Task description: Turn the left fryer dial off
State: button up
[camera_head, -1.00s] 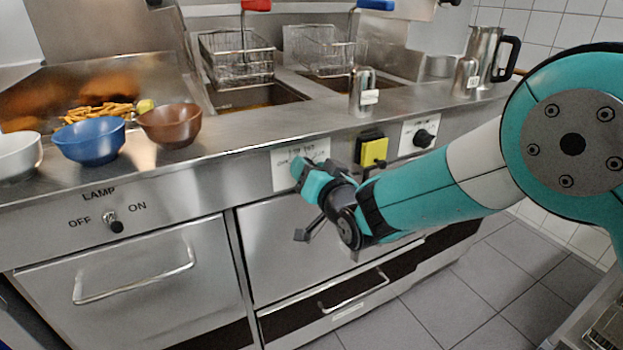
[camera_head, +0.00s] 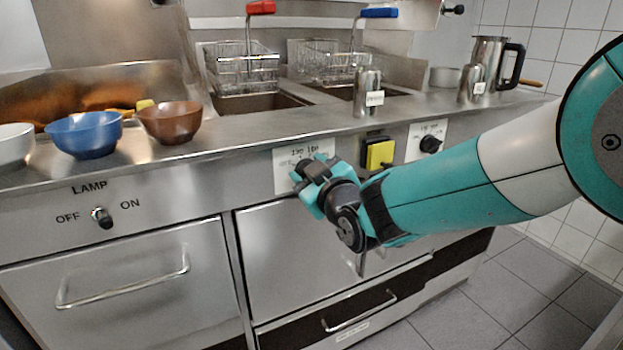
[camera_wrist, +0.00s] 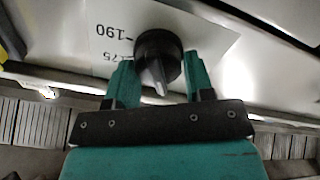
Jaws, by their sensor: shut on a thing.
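The left fryer dial is a round black knob (camera_wrist: 155,50) with a grey pointer, on a white label plate (camera_wrist: 100,35) with numbers shown upside down in the wrist view. My gripper (camera_wrist: 161,75) has one teal finger on each side of the knob and is shut on it. The pointer lies between the fingers, towards the palm. In the head view my gripper (camera_head: 309,182) is against the lower part of the left label plate (camera_head: 290,157) and hides the dial.
A yellow switch box (camera_head: 380,154) and the right fryer dial (camera_head: 430,144) sit just right of my gripper. The lamp switch (camera_head: 103,217) is far left. Bowls, shakers and a metal jug (camera_head: 488,58) stand on the counter above.

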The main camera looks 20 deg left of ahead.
jog(key=n+b, duration=0.1)
jog(key=n, duration=0.2)
jog(key=n+b, duration=0.1)
jog(key=n, duration=0.2)
jog(key=shift+s+a+f, duration=0.1)
jog(key=shift+f, duration=0.1)
jog(key=shift+n, duration=0.3)
jog(key=o, duration=0.9)
jog(key=shift+c, duration=0.2)
jog(key=v, duration=1.7)
jog(key=shift+s+p, duration=0.25)
jog(key=shift+p, duration=0.1)
